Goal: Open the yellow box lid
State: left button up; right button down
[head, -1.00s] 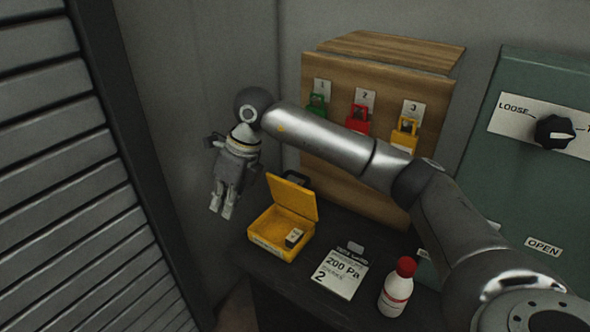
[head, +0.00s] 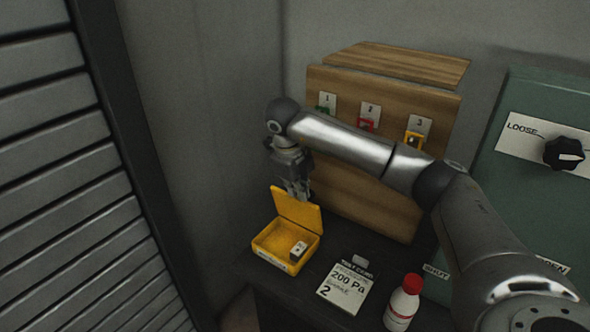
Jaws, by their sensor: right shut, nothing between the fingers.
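The yellow box (head: 268,247) sits on the dark table with its lid (head: 297,211) raised and leaning back. A small pale block with a dark mark (head: 298,249) lies inside the box at its right side. My right gripper (head: 303,194) points down just above and behind the top edge of the lid. Its fingers are shut and empty. I cannot tell whether the fingertips touch the lid. My left gripper is not in view.
A wooden board (head: 360,190) with coloured padlocks rises behind. A green panel with a knob (head: 563,154) is at right, a slatted shutter (head: 75,200) at left.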

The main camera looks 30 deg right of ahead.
jog(key=d+f+p, duration=0.1)
jog(key=w+d+f, duration=0.1)
jog(key=d, duration=0.1)
jog(key=shift+w+d+p, duration=0.2)
jog(key=shift+d+p, duration=0.1)
jog(key=shift+p, duration=0.05)
jog(key=shift+f, duration=0.1)
jog(key=d, duration=0.1)
jog(key=w+d+y+b, duration=0.1)
jog(key=shift+w+d+f, duration=0.15)
jog(key=shift+d, duration=0.25)
dwell(0.3)
